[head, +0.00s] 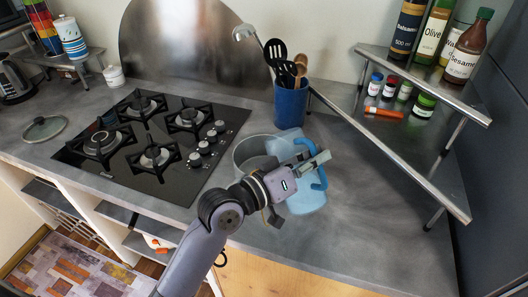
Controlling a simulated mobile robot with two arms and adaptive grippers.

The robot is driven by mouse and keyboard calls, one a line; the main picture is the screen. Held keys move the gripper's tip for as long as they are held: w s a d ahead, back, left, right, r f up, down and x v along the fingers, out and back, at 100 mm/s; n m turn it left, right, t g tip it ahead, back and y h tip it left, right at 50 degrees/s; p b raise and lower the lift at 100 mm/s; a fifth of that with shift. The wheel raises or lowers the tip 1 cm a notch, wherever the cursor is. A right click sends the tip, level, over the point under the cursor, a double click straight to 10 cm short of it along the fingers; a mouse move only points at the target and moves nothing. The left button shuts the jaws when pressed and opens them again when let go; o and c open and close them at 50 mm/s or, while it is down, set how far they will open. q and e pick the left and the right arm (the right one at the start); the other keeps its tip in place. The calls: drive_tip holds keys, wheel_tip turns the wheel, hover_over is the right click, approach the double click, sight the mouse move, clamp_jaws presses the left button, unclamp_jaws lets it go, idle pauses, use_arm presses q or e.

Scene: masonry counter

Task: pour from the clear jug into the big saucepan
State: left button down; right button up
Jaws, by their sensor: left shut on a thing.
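The clear jug (305,202) is bluish and see-through, with a blue handle. My left gripper (312,162) is shut on the jug at the handle side, and the gripper and wrist cover the jug's middle. The big saucepan (247,146) is grey and stands on the counter between the hob and the jug. The jug is right beside the saucepan in the picture and overlaps its right side; I cannot tell how far it is tilted or whether they touch. The saucepan's lower part is hidden behind my wrist. My right gripper is out of view.
A blue holder (290,105) with dark utensils and a ladle stands behind the saucepan. A black gas hob (150,140) lies to the left, with a glass lid (45,128) beyond it. A metal rack (440,90) with bottles and small jars stands at right. The front-right counter (390,230) is clear.

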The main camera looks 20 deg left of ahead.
sight(300, 138)
use_arm(q)
drive_tip(key=shift+w+a+r+n, duration=0.5)
drive_tip(key=shift+w+a+n, duration=0.05)
drive_tip(key=shift+n, duration=0.55)
drive_tip(key=shift+w+a+r+n+p, duration=0.2)
drive_tip(key=shift+a+n+p, duration=0.15)
drive_tip(key=shift+n+p, duration=0.15)
drive_tip(key=shift+w+a, duration=0.1)
drive_tip(key=shift+w, duration=0.05)
drive_tip(key=shift+r+n, duration=0.1)
drive_tip(key=shift+n, duration=0.3)
drive_tip(key=shift+w+a+n, duration=0.25)
drive_tip(key=shift+a+n, duration=0.1)
drive_tip(key=shift+n, duration=0.05)
drive_tip(key=shift+r, duration=0.1)
drive_tip(key=shift+w+a+n+p, duration=0.4)
drive_tip(key=shift+w+a+n, duration=0.15)
drive_tip(key=shift+a+n, duration=0.3)
idle(1.8)
drive_tip(key=shift+w+a+r+n+p, duration=0.4)
drive_tip(key=shift+w+a+n+p, duration=0.05)
drive_tip(key=shift+w+a+p, duration=0.1)
idle(2.2)
